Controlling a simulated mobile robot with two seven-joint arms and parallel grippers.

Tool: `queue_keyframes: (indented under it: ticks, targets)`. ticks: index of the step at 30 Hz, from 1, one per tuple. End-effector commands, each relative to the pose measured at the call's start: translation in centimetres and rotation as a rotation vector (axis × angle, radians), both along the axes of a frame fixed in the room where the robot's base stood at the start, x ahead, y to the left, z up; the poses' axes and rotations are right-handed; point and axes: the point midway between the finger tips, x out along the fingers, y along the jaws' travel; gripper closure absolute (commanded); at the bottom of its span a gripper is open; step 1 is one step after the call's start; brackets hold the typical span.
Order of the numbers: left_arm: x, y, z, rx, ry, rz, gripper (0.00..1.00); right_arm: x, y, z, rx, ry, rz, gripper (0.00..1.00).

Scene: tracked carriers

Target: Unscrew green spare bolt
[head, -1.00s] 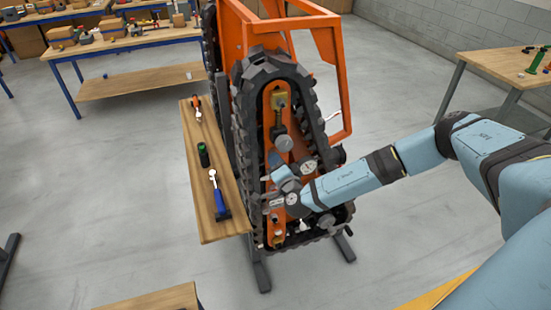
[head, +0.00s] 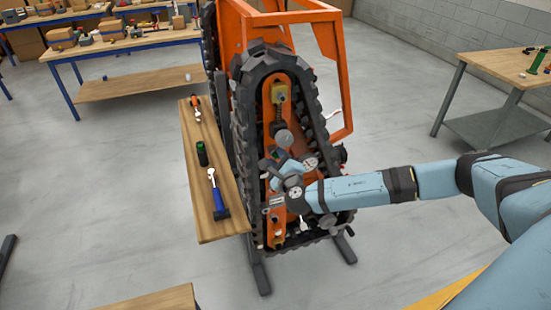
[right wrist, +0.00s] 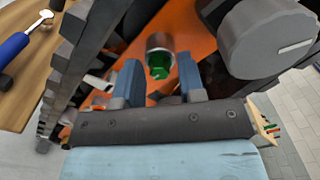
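The green bolt (right wrist: 159,64) shows in the right wrist view, sitting in a round grey socket on the orange plate inside the track. My right gripper (right wrist: 159,80) is open, with one blue finger on each side of the bolt in that view. A gap shows between each finger and the bolt; how far the fingertips are from it in depth I cannot tell. In the head view my right gripper (head: 273,165) is at the middle of the upright track (head: 240,120), and its wrist hides much of the area around the bolt. My left gripper is not in view.
A wooden shelf (head: 228,225) left of the track holds a black-and-green cylinder (head: 202,154), a blue-handled tool (head: 217,195) and an orange-handled tool (head: 196,108). A large grey round part (right wrist: 268,38) stands close right of the fingers. Floor is free right of the track.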

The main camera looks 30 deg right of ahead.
Motion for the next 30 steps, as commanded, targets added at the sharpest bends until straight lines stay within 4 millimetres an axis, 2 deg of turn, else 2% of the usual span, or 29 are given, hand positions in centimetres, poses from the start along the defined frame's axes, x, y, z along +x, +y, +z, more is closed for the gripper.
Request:
queue_keyframes:
  ticks: [1,6,14,18,24,30]
  targets:
    - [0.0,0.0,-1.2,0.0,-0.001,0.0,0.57,-0.1,0.0,-0.9,0.091,-0.019,0.0,0.64]
    - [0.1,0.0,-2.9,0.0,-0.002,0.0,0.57,-0.1,0.0,-0.7,0.398,-0.094,-0.001,0.64]
    - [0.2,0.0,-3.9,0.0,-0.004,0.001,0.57,-0.1,0.0,-0.6,0.611,-0.146,0.0,0.64]
    - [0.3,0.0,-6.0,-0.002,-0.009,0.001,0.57,-0.1,0.1,-1.1,0.891,-0.212,-0.001,0.64]
    - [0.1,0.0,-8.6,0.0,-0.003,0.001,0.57,-0.1,0.1,-0.7,1.267,-0.304,0.0,0.64]
    - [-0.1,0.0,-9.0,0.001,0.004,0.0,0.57,0.0,0.0,-0.1,1.355,-0.326,0.0,0.64]
